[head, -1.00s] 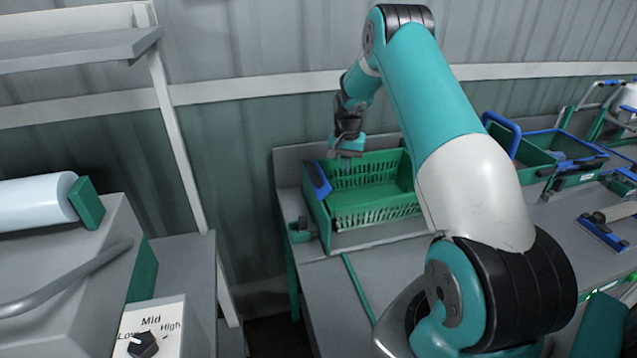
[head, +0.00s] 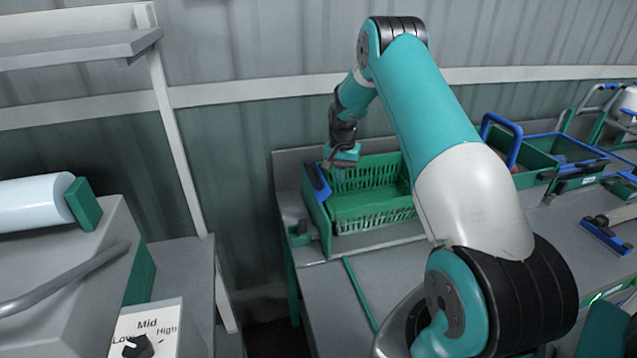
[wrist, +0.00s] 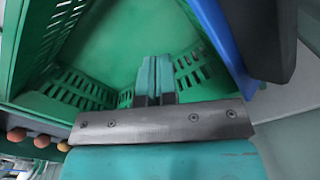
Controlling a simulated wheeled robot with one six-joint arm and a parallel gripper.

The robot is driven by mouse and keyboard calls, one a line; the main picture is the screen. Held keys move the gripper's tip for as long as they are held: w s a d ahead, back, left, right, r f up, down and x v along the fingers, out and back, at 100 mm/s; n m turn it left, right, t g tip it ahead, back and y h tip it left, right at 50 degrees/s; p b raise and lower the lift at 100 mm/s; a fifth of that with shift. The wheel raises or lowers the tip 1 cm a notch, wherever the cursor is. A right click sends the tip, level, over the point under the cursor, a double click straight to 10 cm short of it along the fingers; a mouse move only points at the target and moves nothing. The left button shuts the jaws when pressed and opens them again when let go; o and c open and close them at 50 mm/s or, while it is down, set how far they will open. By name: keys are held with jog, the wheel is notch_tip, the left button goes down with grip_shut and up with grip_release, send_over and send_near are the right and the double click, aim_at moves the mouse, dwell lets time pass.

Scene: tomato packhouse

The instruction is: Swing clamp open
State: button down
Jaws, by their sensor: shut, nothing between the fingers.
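The clamp appears to be the blue lever (head: 318,182) at the left end of the green crate (head: 375,222), standing upright and leaning a little. In the wrist view a blue bar (wrist: 226,42) with a dark grey part beside it runs along the upper right. My gripper (head: 328,166) is just above and beside the top of the blue lever. In the wrist view its fingers (wrist: 155,72) are together and empty, over the crate's inside (wrist: 115,45), with the blue bar to their right. I cannot tell whether the gripper touches the lever.
A small green and grey fitting (head: 300,233) sits at the bench's left edge. More green crates with blue handles (head: 540,160) stand to the right. The bench (head: 330,290) in front is mostly clear. Several orange-red round things (wrist: 40,140) show at the wrist view's lower left.

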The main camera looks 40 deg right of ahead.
aim_at(319, 177)
jog(key=shift+w+a, duration=0.45)
jog(key=shift+a, duration=0.55)
jog(key=shift+w+a, duration=0.5)
jog(key=shift+a, duration=0.45)
jog(key=shift+w+a, duration=0.45)
jog(key=shift+a, duration=0.55)
notch_tip(319, 177, up, 9)
jog(key=s+d+p, duration=0.1)
jog(key=d+p, duration=0.1)
jog(key=p, duration=0.3)
jog(key=shift+p, duration=0.3)
jog(key=shift+a, duration=0.1)
jog(key=s+a+r+n+t+y+b, duration=0.1)
jog(key=s+a+r+n+b, duration=0.3)
jog(key=a, duration=0.8)
jog(key=s+a+r+n+y+b, duration=0.1)
jog(key=s+a+r+n, duration=0.45)
jog(key=a, duration=0.75)
jog(key=s+a+n+b, duration=0.1)
jog(key=s+a+n, duration=0.2)
jog(key=s, duration=0.4)
jog(key=s+a+n+y+b, duration=0.1)
jog(key=s+a+n, duration=0.2)
jog(key=s+a, duration=0.2)
jog(key=s+a+r+n+g+y+b, duration=0.1)
jog(key=s+a+n, duration=0.2)
jog(key=s, duration=0.8)
jog(key=shift+a+b, duration=0.4)
jog(key=shift+a, duration=0.65)
